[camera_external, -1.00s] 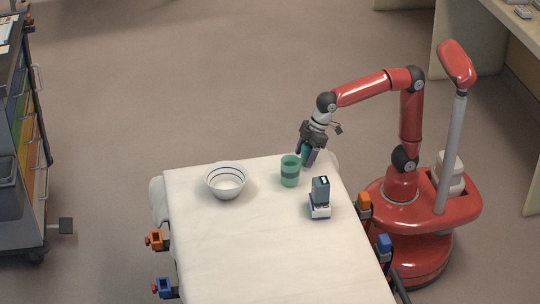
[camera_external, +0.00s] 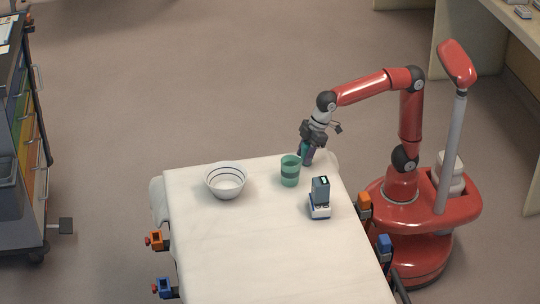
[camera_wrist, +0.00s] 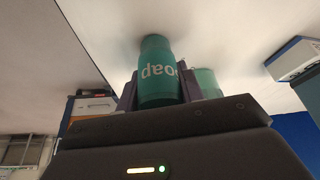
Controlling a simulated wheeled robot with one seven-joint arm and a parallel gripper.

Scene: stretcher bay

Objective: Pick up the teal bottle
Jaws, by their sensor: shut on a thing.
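The teal bottle (camera_wrist: 157,75) stands between the fingers of my gripper (camera_wrist: 155,88) in the wrist view, with part of the word "soap" showing upside down on it. In the external view my gripper (camera_external: 306,152) is at the far right corner of the stretcher, shut on the teal bottle (camera_external: 305,150), which is mostly hidden by the fingers. The bottle's base appears to be at the white sheet; I cannot tell whether it is touching.
A green cup (camera_external: 290,171) stands close to the left of my gripper. A white bowl (camera_external: 226,181) sits farther left, and a device in a white dock (camera_external: 320,199) stands nearer. The front of the white stretcher (camera_external: 265,260) is clear. A drawer cart (camera_external: 22,140) stands at far left.

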